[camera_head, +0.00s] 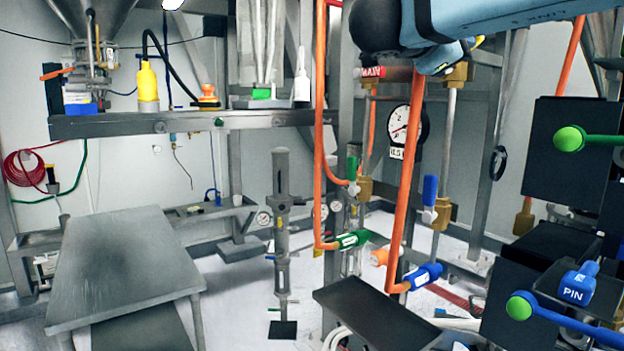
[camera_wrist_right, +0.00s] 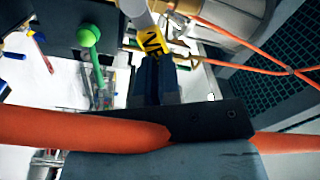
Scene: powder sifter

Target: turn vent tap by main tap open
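My right arm enters the head view from the top right, and my right gripper (camera_head: 440,60) is up by the pipe fittings, partly hidden by the arm. A small yellow piece shows just behind it. In the right wrist view a yellow tag with partly hidden letters (camera_wrist_right: 154,42), apparently the vent tap's handle, is right at the tips of my dark blue fingers (camera_wrist_right: 157,62). The fingers look close together; whether they grip the tag is unclear. The main tap's red tag (camera_head: 372,72) sits left of my gripper, lying level. My left gripper is not in view.
Orange hoses (camera_head: 403,180) hang beside and below my right arm, and one crosses close in the wrist view (camera_wrist_right: 80,130). A round gauge (camera_head: 402,124) is below the taps. Dark panels with green knobs (camera_head: 569,138) stand at the right. A grey table (camera_head: 120,265) is at the lower left.

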